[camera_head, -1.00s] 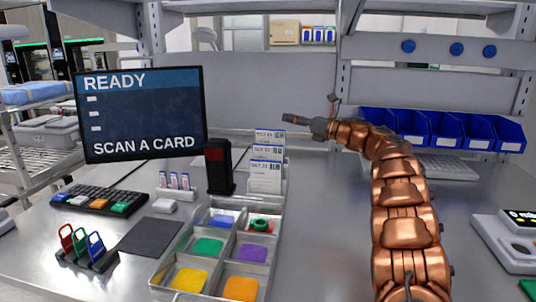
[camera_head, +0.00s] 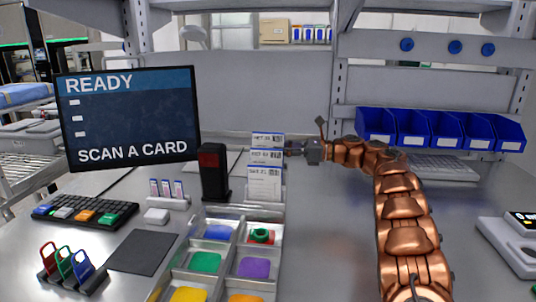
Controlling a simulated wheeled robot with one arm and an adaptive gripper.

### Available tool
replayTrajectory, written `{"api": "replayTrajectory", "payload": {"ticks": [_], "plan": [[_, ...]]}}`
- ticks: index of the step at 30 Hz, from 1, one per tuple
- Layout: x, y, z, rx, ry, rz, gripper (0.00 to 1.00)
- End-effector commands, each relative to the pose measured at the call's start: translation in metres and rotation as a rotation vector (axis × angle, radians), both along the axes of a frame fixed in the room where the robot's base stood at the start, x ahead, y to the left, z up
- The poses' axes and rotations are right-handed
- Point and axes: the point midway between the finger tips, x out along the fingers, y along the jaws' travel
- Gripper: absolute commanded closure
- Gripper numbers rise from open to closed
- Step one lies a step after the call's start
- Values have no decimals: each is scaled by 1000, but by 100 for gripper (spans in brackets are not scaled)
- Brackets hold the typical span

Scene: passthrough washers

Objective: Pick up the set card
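Several white cards with blue top edges stand one behind another in a rack (camera_head: 265,196) near the table's middle. The front card (camera_head: 265,180), the middle card (camera_head: 266,156) and the back card (camera_head: 268,139) show printed labels, too small to read surely. My gripper (camera_head: 290,152) points left at the right edge of the cards, level with the middle one. Its fingertips are small and partly merge with the card edges, so I cannot tell whether they touch or whether they are open.
A black scanner post with a red window (camera_head: 213,172) stands just left of the rack. A sorting tray (camera_head: 237,229) with coloured pads lies in front. The screen (camera_head: 130,117) reads "READY, SCAN A CARD". Blue bins (camera_head: 412,128) stand behind my arm.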

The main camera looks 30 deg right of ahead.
Motion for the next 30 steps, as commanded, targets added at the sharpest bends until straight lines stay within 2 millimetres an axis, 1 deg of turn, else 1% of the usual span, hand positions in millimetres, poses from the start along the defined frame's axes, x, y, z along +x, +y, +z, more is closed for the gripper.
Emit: {"api": "replayTrajectory", "payload": {"ticks": [6,9,17,27,30], "plan": [[20,21,0,-2,1,4,64],[27,29,0,-1,-1,0,64],[29,31,-2,-1,-1,-1,64],[29,31,-2,-1,-1,-1,99],[29,32,-2,-1,-1,-1,100]]}}
